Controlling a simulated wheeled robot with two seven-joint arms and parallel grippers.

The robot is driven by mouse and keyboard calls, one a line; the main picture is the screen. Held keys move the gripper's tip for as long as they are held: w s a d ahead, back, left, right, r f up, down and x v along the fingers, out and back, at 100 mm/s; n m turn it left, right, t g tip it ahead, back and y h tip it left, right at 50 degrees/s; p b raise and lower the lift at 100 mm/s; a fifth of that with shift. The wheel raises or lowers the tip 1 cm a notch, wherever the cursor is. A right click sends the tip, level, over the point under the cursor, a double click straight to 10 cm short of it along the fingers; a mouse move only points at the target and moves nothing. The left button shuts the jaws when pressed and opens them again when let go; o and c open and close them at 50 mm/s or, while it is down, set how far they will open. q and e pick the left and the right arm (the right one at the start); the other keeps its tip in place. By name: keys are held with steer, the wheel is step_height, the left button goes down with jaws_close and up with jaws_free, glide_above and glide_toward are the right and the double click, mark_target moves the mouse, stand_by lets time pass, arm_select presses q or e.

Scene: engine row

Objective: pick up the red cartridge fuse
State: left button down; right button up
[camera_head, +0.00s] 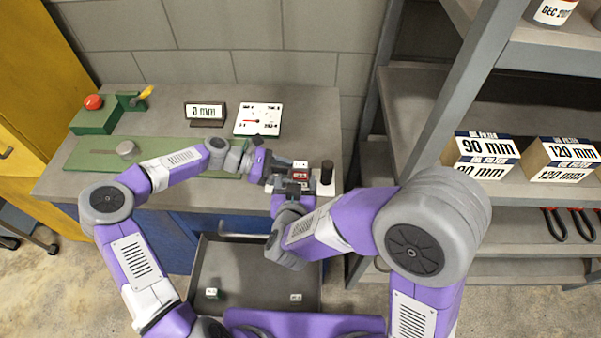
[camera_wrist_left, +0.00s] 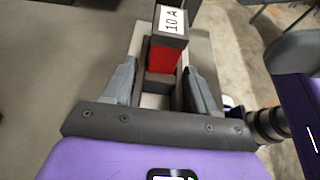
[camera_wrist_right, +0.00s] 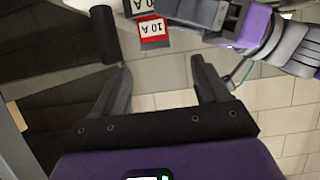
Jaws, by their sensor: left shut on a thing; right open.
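The red cartridge fuse (camera_head: 299,176) is at the right end of the bench. In the left wrist view the fuse (camera_wrist_left: 164,57) has a red body and a dark end with a white "10 A" label. My left gripper (camera_head: 272,180) is shut on it from the left; the exact contact is partly hidden. In the right wrist view the fuse (camera_wrist_right: 153,33) shows its red-edged label, beside the left fingers. My right gripper (camera_wrist_right: 163,82) is open and empty, with the fuse beyond its fingertips. The right arm hides part of the fuse's surroundings in the head view.
A black cylinder (camera_head: 326,172) stands close right of the fuse. A dial gauge (camera_head: 259,119) and a "0 mm" display (camera_head: 206,112) stand farther back. An open drawer (camera_head: 226,265) holds small pieces below the bench. A shelf (camera_head: 431,90) with filter boxes is at right.

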mark_target(300, 168)
steer(key=x, duration=0.3)
steer(key=shift+w+f, duration=0.2)
steer(key=shift+w, duration=0.1)
steer(key=shift+d+x, duration=0.15)
steer(key=shift+x, duration=1.2)
steer(key=shift+d+x, duration=0.15)
steer(key=shift+x, duration=1.2)
steer(key=shift+f, duration=0.15)
steer(key=shift+c, duration=0.3)
steer(key=c, duration=1.1)
steer(key=shift+o, duration=0.2)
step_height(300, 168, up, 10)
steer(key=shift+r, duration=0.1)
arm_select(q)
steer(key=shift+c, duration=1.2)
jaws_free()
